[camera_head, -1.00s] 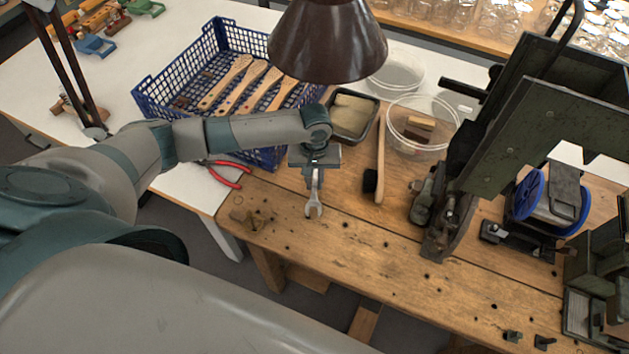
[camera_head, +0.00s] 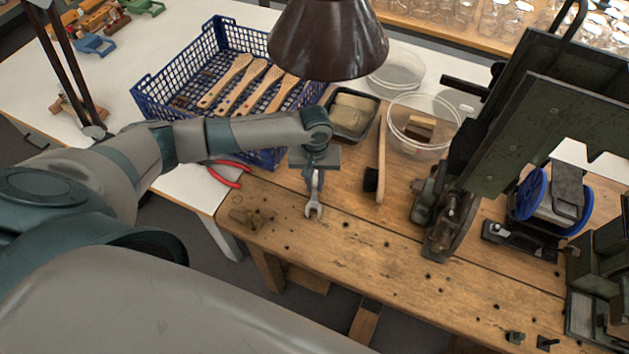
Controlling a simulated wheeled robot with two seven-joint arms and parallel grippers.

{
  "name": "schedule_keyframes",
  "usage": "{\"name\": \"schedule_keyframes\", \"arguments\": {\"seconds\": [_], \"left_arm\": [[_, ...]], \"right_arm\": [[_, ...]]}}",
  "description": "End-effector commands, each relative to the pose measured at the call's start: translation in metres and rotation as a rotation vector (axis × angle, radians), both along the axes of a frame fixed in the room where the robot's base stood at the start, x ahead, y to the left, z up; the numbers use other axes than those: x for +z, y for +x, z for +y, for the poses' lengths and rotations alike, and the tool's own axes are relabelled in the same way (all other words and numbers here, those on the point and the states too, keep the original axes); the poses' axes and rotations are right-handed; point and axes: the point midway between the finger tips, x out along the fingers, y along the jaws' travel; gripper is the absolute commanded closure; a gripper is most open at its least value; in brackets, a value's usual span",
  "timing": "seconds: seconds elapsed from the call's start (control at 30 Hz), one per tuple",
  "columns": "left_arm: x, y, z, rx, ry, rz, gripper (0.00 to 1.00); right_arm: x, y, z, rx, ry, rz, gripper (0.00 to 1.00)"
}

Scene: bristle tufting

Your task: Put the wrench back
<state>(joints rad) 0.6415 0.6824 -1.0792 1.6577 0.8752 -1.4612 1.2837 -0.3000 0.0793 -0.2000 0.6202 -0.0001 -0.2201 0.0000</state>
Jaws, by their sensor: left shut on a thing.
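The wrench (camera_head: 314,207) is a small grey metal open-ended spanner. It points down from my left gripper (camera_head: 314,182), its open jaw end toward the front edge of the wooden bench (camera_head: 370,255). My left gripper is shut on its upper part, which the gripper hides. I cannot tell whether the wrench's tip touches the bench top. My right gripper is not in view.
A blue crate (camera_head: 163,83) of wooden brushes stands behind my left arm. Red-handled pliers (camera_head: 224,177) lie left of the gripper. A long-handled brush (camera_head: 381,155), a dark tray (camera_head: 351,134) and a clear tub (camera_head: 422,147) lie right. A machine (camera_head: 500,150) stands further right.

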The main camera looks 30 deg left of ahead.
Motion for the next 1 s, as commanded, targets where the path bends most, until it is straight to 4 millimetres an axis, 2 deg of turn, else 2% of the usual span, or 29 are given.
{"name": "schedule_keyframes", "arguments": {"seconds": [0.47,0.5,0.57,1.0], "left_arm": [[-0.0079,0.0002,0.0001,0.001,0.000,0.000,1.00],[-0.0074,0.0004,0.0002,0.001,0.000,0.000,0.75],[-0.0074,0.0003,0.0001,0.001,0.000,0.000,0.63],[-0.0026,0.0003,-0.0002,0.000,0.000,-0.001,0.63]], "right_arm": [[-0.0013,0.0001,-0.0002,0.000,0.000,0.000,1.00],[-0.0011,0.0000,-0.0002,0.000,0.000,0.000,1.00],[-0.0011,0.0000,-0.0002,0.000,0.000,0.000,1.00],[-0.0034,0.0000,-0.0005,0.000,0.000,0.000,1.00]]}}
